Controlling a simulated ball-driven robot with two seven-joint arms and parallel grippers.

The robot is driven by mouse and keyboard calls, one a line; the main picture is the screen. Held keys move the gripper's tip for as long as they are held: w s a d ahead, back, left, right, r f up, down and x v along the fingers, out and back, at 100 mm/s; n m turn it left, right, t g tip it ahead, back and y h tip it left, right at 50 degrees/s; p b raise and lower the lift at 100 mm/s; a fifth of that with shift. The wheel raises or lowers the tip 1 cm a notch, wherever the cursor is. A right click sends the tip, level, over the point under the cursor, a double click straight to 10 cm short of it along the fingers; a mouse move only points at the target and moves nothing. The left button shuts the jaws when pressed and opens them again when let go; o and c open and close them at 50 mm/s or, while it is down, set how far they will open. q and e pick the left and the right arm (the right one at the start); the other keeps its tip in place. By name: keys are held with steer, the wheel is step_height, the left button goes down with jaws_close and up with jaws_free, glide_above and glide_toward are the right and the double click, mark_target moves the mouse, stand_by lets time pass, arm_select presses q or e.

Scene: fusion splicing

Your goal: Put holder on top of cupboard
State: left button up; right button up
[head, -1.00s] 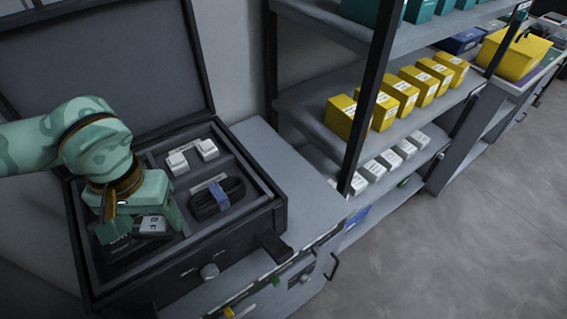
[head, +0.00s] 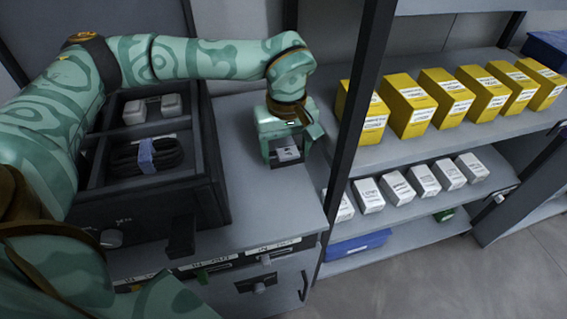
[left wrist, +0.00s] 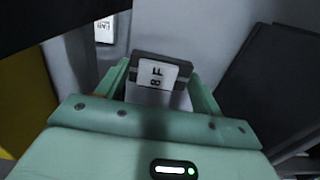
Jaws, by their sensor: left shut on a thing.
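My left gripper (head: 287,154) is shut on the holder (head: 287,154), a small dark block with a pale label. The gripper is over the grey cupboard top (head: 262,205), right of the open case. I cannot tell whether the holder touches the cupboard top. My right gripper is not in view.
The open dark case (head: 208,170) with a coiled black cable (head: 145,156) stands on the cupboard at left. A shelf post (head: 352,120) rises just right of the gripper. Yellow boxes (head: 408,105) and white boxes (head: 397,190) fill the shelves. The cupboard top's front part is clear.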

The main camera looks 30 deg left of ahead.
mark_target(285, 178)
arm_select(q)
step_height(285, 178, down, 7)
steer(key=shift+r+b, duration=0.2)
steer(key=shift+b, duration=0.95)
steer(key=shift+r, duration=0.15)
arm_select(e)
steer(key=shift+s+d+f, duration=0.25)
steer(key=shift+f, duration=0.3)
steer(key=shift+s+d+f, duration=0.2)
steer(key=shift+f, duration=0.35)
arm_select(q)
steer(key=o, duration=1)
step_height(285, 178, up, 12)
steer(key=p, duration=0.5)
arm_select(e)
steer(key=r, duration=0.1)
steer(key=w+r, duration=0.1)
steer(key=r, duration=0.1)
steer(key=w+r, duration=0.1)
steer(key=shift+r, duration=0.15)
